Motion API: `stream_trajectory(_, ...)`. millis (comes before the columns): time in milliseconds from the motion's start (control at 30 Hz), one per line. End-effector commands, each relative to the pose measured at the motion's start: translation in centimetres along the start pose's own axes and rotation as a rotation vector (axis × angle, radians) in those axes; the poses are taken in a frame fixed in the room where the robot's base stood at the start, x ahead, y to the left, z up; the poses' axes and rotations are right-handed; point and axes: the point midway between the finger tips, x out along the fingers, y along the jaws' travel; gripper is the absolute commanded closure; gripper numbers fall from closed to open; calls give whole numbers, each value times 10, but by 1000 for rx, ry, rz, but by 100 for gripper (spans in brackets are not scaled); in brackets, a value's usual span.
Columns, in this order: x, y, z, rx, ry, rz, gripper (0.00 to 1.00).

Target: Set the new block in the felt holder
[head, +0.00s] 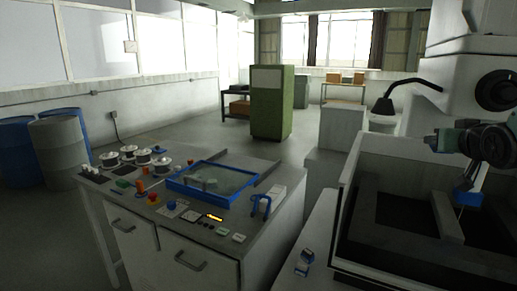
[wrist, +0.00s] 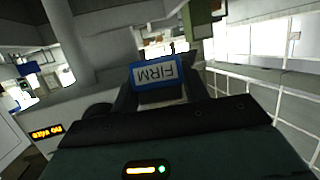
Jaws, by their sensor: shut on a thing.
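My gripper (wrist: 160,92) is shut on a small block (wrist: 155,72) with a blue rim and a pale face, its word "FIRM" upside down in the wrist view. In the head view my gripper (head: 463,203) is at the right, over the dark inside of the machine tank, with a blue piece (head: 470,190) at its tip. Another small blue and white block (head: 305,260) lies on the pale ledge in front of the tank. I cannot tell which thing is the felt holder.
A grey bench (head: 130,205) holds a blue-rimmed tray (head: 172,183), several spools (head: 143,156), a red button (head: 153,197) and a blue forked stand (head: 261,204). The tank's pale wall (head: 347,200) rises between bench and gripper. A black lamp (head: 384,105) stands behind it.

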Motion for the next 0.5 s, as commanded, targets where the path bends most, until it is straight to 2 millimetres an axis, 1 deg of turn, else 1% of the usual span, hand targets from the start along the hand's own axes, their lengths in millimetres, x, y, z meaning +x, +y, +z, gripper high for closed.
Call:
stream_trajectory(33,1,-2,9,-6,-6,-4,81)
stream_trajectory(167,6,-11,33,-11,-7,-17,81)
stream_trajectory(267,10,-20,58,-15,-10,-34,81)
stream_trajectory(467,21,-44,120,-27,-15,-78,81)
stream_trajectory(500,24,-50,133,-30,-15,-88,81)
